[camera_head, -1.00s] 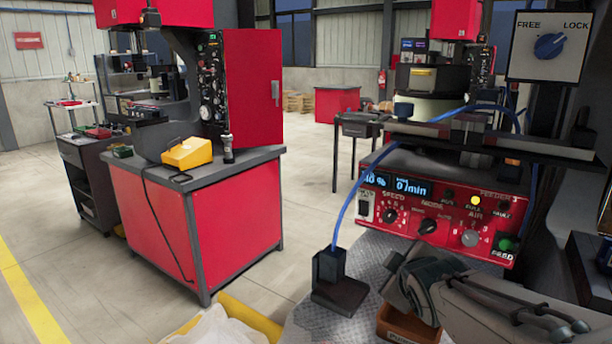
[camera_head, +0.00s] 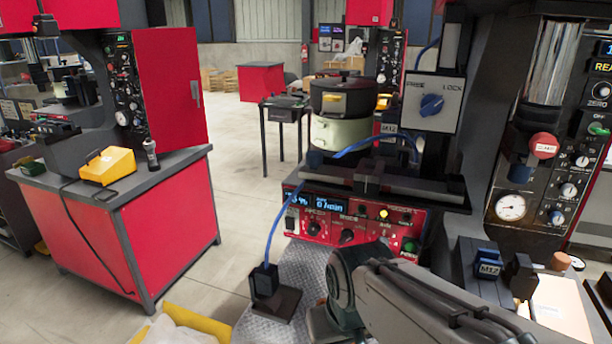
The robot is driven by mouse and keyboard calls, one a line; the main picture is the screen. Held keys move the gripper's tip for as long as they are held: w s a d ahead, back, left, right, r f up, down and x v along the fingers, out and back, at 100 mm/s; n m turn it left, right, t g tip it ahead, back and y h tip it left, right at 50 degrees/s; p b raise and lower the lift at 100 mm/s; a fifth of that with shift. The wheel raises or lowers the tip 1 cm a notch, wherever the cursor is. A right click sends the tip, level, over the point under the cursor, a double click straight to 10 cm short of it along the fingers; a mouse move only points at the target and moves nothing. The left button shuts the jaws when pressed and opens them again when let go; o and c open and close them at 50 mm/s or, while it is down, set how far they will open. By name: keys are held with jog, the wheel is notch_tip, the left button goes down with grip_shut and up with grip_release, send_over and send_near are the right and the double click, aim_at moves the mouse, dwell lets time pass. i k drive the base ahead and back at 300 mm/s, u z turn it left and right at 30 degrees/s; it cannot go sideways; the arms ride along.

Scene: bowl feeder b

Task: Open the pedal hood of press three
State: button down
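A yellow hood-like box (camera_head: 107,166) sits on the grey top of the red bench (camera_head: 130,235) at the left, in front of a red press (camera_head: 166,85). Its front looks lowered, and a black cable runs from beside it down the bench side. I cannot read a number on this press, so I cannot tell if it is press three. My grey arm reaches in from the lower right over the patterned plate; its gripper fingers do not show. The arm is well apart from the yellow box.
A red feeder control panel (camera_head: 350,217) stands ahead, with a bowl (camera_head: 340,132) above it and a FREE/LOCK knob box (camera_head: 428,103) beside it. A blue cable drops to a black stand (camera_head: 266,285). Another press with a gauge (camera_head: 511,207) is close at right. Grey floor is open between the benches.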

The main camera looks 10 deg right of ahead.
aim_at(556, 305)
jog(key=z, duration=1)
jog(key=k, duration=0.55)
jog(key=u, duration=0.4)
jog(key=i, duration=0.5)
jog(key=z, duration=0.05)
